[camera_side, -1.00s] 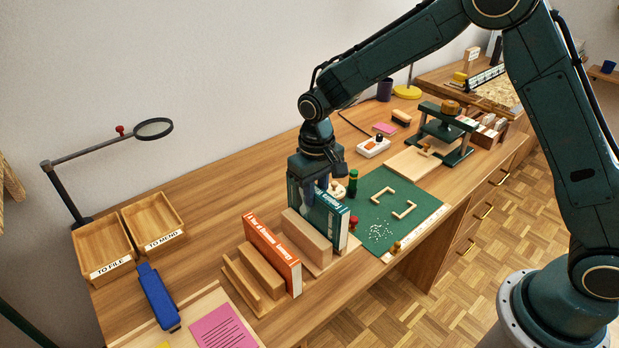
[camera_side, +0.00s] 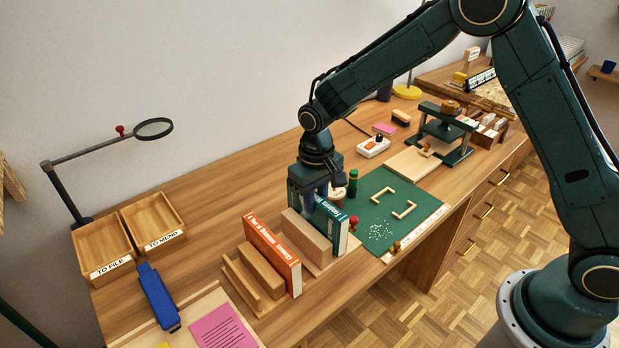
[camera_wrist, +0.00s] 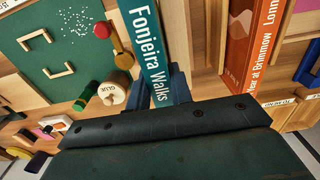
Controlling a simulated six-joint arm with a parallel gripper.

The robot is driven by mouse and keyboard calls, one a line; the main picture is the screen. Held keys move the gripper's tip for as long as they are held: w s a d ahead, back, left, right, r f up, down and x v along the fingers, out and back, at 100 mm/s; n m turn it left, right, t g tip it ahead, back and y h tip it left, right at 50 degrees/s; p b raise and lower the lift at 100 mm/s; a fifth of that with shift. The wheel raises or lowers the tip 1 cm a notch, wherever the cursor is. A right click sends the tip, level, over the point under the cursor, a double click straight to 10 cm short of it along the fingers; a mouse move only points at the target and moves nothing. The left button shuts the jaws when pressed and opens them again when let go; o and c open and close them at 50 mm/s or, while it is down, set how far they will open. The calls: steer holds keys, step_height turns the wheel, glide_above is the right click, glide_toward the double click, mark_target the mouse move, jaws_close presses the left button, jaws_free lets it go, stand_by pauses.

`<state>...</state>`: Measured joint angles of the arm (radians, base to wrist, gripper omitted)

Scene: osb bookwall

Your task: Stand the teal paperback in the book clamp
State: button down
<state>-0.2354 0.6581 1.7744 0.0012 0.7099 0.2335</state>
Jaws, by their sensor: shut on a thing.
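The teal paperback (camera_side: 330,222) stands upright in the right-hand gap of the wooden book clamp (camera_side: 263,298), beside a thick wooden block (camera_side: 306,236). Its spine text shows in the wrist view (camera_wrist: 150,50). My gripper (camera_side: 317,203) points down from above and is shut on the book's upper part. Its blue fingers show at the book in the wrist view (camera_wrist: 163,90). The book's lower edge is hidden behind the block, so I cannot tell whether it rests on the base.
An orange book (camera_side: 272,254) stands left of the block. A green mat (camera_side: 400,222), glue pot (camera_wrist: 113,96) and red-topped piece (camera_side: 353,222) lie close on the right. Two wooden trays (camera_side: 128,262) and a magnifier (camera_side: 154,129) stand left.

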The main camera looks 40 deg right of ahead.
steer(key=shift+f, duration=1.75)
steer(key=c, duration=0.8)
jaws_free()
steer(key=shift+c, duration=0.2)
steer(key=shift+r, duration=0.1)
steer(key=shift+r, duration=3.4)
